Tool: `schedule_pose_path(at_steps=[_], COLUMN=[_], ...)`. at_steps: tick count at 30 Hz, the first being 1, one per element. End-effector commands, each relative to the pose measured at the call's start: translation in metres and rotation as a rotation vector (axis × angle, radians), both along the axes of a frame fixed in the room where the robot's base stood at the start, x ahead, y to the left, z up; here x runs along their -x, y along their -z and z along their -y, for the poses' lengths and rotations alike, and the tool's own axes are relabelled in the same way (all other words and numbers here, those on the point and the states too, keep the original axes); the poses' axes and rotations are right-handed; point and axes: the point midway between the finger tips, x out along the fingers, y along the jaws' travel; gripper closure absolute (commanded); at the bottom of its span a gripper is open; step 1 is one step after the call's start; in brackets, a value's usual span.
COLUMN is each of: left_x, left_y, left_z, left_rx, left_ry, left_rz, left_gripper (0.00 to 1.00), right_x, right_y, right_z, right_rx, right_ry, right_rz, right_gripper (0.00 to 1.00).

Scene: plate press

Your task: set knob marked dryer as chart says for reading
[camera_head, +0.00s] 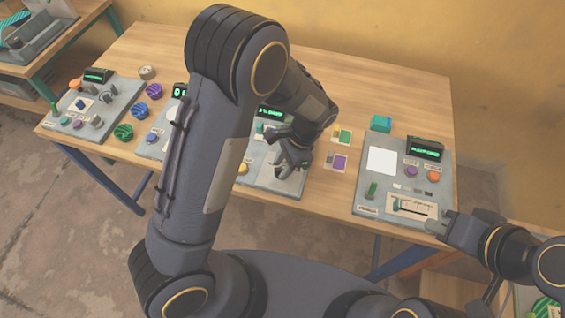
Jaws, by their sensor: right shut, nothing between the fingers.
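Several control panels stand on the wooden table, and their labels are too small to read, so I cannot tell which knob is marked dryer. The middle panel (272,186) has a dark display with green characters and is largely hidden by my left arm. My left gripper (293,163) is over this panel, pointing down; whether its fingers are open is unclear. The right panel (355,193) has a green-lit display (425,148), a purple knob (411,171), an orange knob (433,177) and a slider scale (413,208). My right gripper (447,224) is shut and empty by its lower right corner.
A left panel (95,118) has another display and small knobs. Loose green (124,132) and purple (154,91) knobs lie near it. A blank-looking white sheet (382,161) is on the right panel.

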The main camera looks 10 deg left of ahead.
Motion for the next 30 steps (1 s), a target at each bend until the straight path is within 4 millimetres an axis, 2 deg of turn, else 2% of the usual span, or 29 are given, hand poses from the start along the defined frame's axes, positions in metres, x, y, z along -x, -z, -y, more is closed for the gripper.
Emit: schedule_pose_path(at_steps=[7, 15, 23, 30], left_x=[0.0002, 0.0002, 0.0001, -0.0003], left_y=[0.0012, 0.0009, 0.0009, 0.0014], left_z=[-0.0005, -0.0005, -0.0005, -0.0010], left_rx=[0.000, 0.000, 0.000, 0.000], left_ry=[-0.001, -0.001, -0.011, -0.095], left_rz=[0.000, 0.000, 0.000, 0.000], left_gripper=[0.66, 1.00, 1.00, 1.00], right_x=[0.0000, 0.0000, 0.0000, 0.0000], right_y=[0.0000, 0.0000, 0.0005, 0.0033], right_z=[0.0000, 0.0000, 0.0000, 0.0000], right_rx=[0.000, 0.000, 0.000, 0.000], right_ry=[0.000, 0.000, 0.000, 0.000], right_rz=[0.000, 0.000, 0.000, 0.000], right_gripper=[1.00, 1.00, 1.00, 1.00])
